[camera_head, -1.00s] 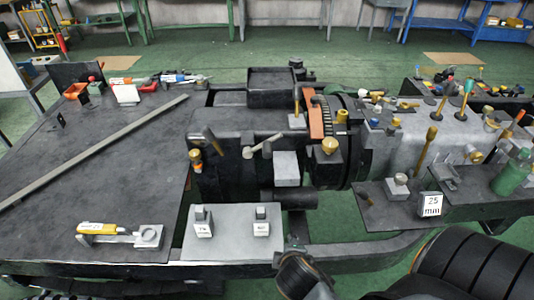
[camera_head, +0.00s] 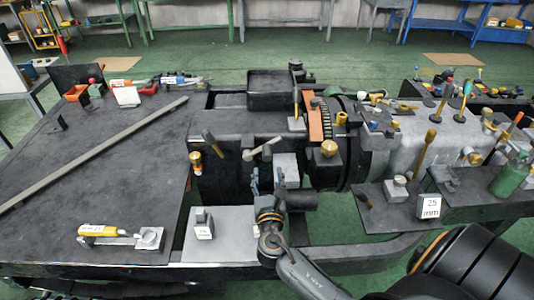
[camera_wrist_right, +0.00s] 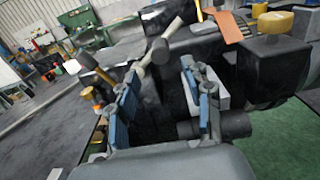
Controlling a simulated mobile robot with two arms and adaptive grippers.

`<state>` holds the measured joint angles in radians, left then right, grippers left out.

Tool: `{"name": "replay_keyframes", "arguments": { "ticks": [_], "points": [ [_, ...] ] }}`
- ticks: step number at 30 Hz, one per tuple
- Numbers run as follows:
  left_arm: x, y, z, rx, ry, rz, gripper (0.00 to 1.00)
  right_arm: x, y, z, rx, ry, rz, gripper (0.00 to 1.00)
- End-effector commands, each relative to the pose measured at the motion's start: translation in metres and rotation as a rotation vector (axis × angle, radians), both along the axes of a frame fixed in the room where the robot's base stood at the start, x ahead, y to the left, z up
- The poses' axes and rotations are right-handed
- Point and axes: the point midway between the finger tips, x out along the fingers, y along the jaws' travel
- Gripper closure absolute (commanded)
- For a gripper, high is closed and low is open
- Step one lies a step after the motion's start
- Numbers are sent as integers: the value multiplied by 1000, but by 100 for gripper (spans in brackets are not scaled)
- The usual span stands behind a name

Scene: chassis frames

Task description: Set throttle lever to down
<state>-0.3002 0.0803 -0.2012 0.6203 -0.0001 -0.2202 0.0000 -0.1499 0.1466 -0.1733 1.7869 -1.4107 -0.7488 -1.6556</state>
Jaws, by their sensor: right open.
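A pale grey lever (camera_head: 262,147) sticks out from the front of the dark machine body, tilted up to the right. In the right wrist view this lever (camera_wrist_right: 152,58) rises just beyond my fingertips. A dark-handled lever (camera_head: 209,141) stands to its left. No label shows which one is the throttle lever. My right gripper (camera_head: 267,180) is open, its fingers pointing up, below the pale lever and apart from it. Its two blue-padded fingers (camera_wrist_right: 158,78) are spread with nothing between them. My left gripper is not in view.
A brass knob (camera_head: 329,148) and a grey block (camera_head: 286,168) lie close to the right of the levers. A brass-topped fitting (camera_head: 196,160) is at the left. The dark tabletop (camera_head: 110,180) is mostly clear.

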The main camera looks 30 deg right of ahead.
Motion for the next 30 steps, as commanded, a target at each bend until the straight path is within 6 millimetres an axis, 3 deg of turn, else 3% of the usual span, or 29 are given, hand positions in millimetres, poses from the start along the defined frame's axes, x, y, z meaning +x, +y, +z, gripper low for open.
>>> {"name": "replay_keyframes", "arguments": {
  "ticks": [6,12,25,26,30],
  "points": [
    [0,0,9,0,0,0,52,41,-26,2,-1,-1,-2,50],
    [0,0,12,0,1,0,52,65,-41,1,0,-1,-2,50],
    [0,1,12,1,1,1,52,75,-47,0,3,-1,-1,50],
    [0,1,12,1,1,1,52,75,-47,0,3,-1,-1,52],
    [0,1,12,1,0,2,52,75,-46,0,3,-1,-1,80]
  ]
}}
